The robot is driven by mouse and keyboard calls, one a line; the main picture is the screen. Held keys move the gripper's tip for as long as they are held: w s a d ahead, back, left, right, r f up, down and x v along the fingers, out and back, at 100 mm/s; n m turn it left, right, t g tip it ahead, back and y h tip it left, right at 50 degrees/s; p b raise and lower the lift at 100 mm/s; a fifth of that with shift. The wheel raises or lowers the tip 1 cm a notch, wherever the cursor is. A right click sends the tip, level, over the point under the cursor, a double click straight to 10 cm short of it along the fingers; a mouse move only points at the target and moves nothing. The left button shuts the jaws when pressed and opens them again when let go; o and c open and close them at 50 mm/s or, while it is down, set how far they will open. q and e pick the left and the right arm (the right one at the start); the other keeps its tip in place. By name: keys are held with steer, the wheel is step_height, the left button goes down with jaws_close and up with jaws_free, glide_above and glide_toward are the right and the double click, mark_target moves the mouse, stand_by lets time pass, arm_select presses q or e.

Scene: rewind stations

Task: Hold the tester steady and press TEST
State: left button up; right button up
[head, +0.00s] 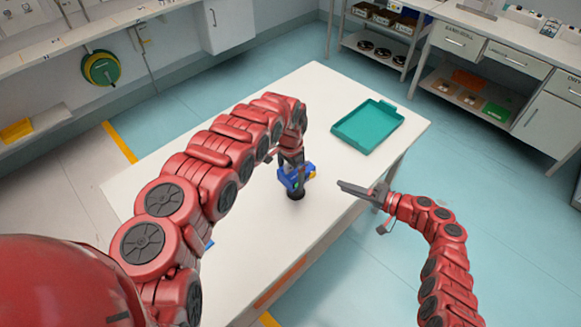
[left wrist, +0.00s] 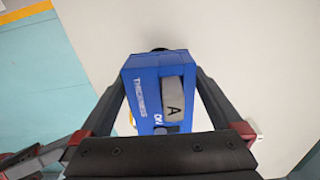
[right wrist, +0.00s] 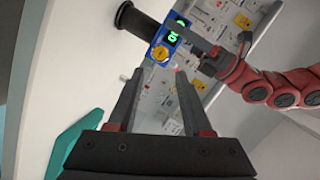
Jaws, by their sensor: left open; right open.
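The blue tester (head: 296,179) sits on a black round stand (head: 297,194) on the white table. In the left wrist view the tester (left wrist: 145,92) lies between the two fingers of my left gripper (left wrist: 162,72), with a grey patch marked A on it. The left gripper is open around the tester; contact is unclear. In the right wrist view the tester (right wrist: 170,42) shows green lit digits and a round yellow button (right wrist: 160,53). My right gripper (head: 340,187) is open and empty, right of the tester and apart from it. Its fingers (right wrist: 156,75) point towards the button side.
A teal tray (head: 368,127) lies on the far right part of the table (head: 240,225). The tabletop between tray and tester is clear. Drawers and shelves (head: 480,80) stand at the back right. A wall bench (head: 80,45) runs along the left.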

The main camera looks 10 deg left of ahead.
arm_select(q)
steer(key=shift+f, duration=0.25)
steer(key=c, duration=1.4)
arm_select(e)
jaws_close()
stand_by(0.7)
